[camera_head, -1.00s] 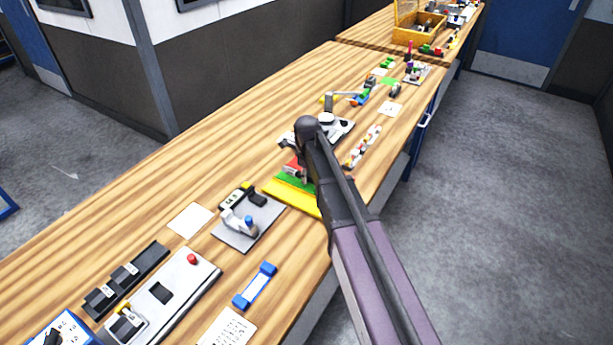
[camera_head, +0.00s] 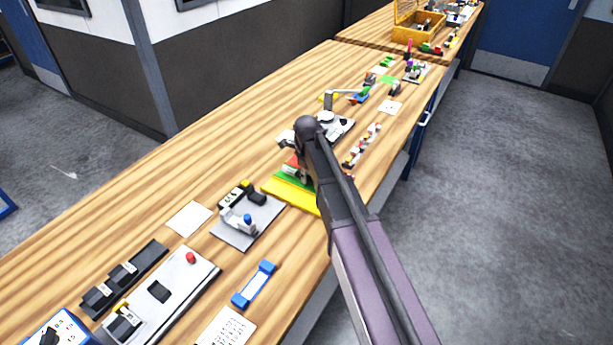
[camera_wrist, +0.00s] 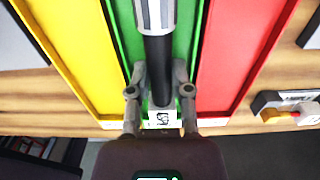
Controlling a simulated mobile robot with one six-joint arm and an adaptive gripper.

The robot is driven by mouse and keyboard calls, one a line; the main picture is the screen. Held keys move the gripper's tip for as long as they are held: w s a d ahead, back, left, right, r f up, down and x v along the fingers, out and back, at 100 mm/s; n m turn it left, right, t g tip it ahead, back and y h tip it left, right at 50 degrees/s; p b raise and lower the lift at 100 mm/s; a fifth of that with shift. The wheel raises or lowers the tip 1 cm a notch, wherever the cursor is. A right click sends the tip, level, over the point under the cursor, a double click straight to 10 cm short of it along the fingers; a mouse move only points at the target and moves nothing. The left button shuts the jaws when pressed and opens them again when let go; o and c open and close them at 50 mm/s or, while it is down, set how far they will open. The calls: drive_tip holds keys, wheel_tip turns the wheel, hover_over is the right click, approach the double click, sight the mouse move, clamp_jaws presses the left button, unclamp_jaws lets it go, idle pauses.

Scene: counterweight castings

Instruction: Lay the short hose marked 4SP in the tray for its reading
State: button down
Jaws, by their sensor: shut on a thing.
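My gripper (camera_wrist: 160,72) is shut on a short black hose (camera_wrist: 158,55) with a pale, banded end, seen in the wrist view. The hose is lengthwise over the green tray (camera_wrist: 117,32), between its side walls; I cannot tell whether it touches the floor. A yellow tray (camera_wrist: 75,45) is on the left and a red tray (camera_wrist: 232,60) on the right. A small white label (camera_wrist: 162,119) is at the green tray's near end; its mark is unclear. No 4SP mark is readable. In the head view my arm hides the gripper and part of the trays.
In the head view, a grey plate with a small device (camera_head: 247,222) is left of the trays. A blue-ended gauge (camera_head: 254,285) lies nearer. A row of small fittings (camera_head: 362,146) and a white instrument (camera_head: 335,128) are beyond. Bare wood lies along the wall side.

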drive_tip(key=shift+f, duration=0.25)
drive_tip(key=shift+c, duration=2.3)
unclamp_jaws()
drive_tip(key=shift+r, duration=0.1)
drive_tip(key=shift+r+p, duration=3.3)
drive_tip(key=shift+r, duration=0.15)
drive_tip(key=shift+s+d, duration=0.1)
drive_tip(key=shift+s+d+n, duration=0.4)
drive_tip(key=shift+s+n, duration=0.05)
drive_tip(key=shift+n, duration=0.15)
drive_tip(key=s+d+n, duration=0.2)
drive_tip(key=n, duration=0.1)
drive_tip(key=s+d+n, duration=0.2)
drive_tip(key=s+n, duration=0.1)
drive_tip(key=n, duration=0.1)
drive_tip(key=s+d+n, duration=0.3)
drive_tip(key=shift+s, duration=0.25)
drive_tip(key=s+d+n, duration=0.6)
drive_tip(key=s+n, duration=0.4)
drive_tip(key=n, duration=0.3)
drive_tip(key=shift+s+d+n, duration=0.2)
drive_tip(key=shift+s+n, duration=0.1)
drive_tip(key=shift+s, duration=0.1)
